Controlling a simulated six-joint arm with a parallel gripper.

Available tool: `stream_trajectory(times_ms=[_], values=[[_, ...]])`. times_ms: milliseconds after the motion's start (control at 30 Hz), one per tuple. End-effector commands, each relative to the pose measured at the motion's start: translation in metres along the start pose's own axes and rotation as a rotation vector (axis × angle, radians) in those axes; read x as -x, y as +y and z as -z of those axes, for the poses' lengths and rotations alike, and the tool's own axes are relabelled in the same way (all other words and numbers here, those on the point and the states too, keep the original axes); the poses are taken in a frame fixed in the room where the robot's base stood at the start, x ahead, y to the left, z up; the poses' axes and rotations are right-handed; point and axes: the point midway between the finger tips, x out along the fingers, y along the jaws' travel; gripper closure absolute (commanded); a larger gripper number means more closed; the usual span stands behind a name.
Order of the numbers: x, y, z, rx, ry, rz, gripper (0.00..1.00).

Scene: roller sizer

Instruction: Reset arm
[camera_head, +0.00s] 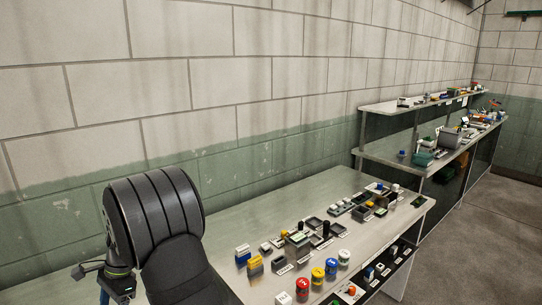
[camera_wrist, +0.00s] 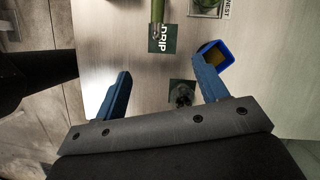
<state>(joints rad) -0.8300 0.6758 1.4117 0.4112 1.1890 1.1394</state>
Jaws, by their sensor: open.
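My gripper (camera_wrist: 162,85) shows in the wrist view with its two blue fingers wide apart and nothing held between them. It hangs over a light tabletop (camera_wrist: 125,50). In the head view my dark arm fills the lower left, and I cannot make out the fingers there. A blue container with a yellowish inside (camera_wrist: 222,54) is close to the right finger; I cannot tell whether they touch. A small dark object (camera_wrist: 183,94) on a dark label lies below, between the fingers.
A block wall (camera_head: 200,90) runs behind. A shelved bench (camera_head: 385,150) stands farther back right.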

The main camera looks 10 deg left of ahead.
Motion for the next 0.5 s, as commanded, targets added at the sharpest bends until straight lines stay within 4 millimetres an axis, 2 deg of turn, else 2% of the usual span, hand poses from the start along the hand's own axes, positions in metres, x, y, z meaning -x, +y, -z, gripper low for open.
stream_trajectory(times_ms=[33, 200, 500], values=[[-0.010, 0.000, 0.004, -0.002, -0.001, -0.002, 0.34], [-0.034, 0.000, 0.014, -0.003, -0.001, 0.000, 0.34], [-0.050, -0.001, 0.021, -0.002, 0.000, 0.002, 0.34]])
